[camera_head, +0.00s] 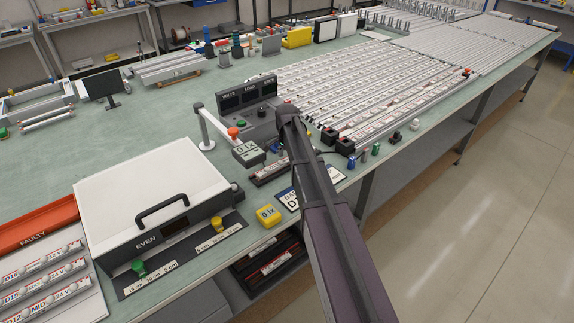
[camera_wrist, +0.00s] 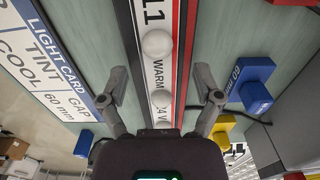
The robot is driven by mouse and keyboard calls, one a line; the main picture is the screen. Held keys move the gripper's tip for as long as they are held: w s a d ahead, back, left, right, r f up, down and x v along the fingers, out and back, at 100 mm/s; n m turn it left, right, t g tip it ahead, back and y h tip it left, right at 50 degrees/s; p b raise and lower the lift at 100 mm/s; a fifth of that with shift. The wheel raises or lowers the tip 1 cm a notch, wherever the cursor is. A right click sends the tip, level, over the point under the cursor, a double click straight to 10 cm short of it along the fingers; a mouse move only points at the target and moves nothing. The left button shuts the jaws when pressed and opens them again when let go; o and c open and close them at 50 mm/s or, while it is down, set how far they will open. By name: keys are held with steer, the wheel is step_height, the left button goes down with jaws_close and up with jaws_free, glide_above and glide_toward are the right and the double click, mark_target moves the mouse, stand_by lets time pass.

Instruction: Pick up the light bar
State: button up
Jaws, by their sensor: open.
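My gripper (camera_wrist: 163,88) is open, with one finger on each side of the bar and a gap on both sides. Nothing is held. The bar's near end is hidden behind the gripper body. In the head view my arm hides the gripper, and I cannot tell which bar there is this one.
A blue-edged light card (camera_wrist: 45,62) lies left of the bar. In the head view, many bars (camera_head: 370,85) fill the bench's right part; a white case (camera_head: 150,190) stands left.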

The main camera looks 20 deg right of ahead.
stand_by(0.6)
jaws_close()
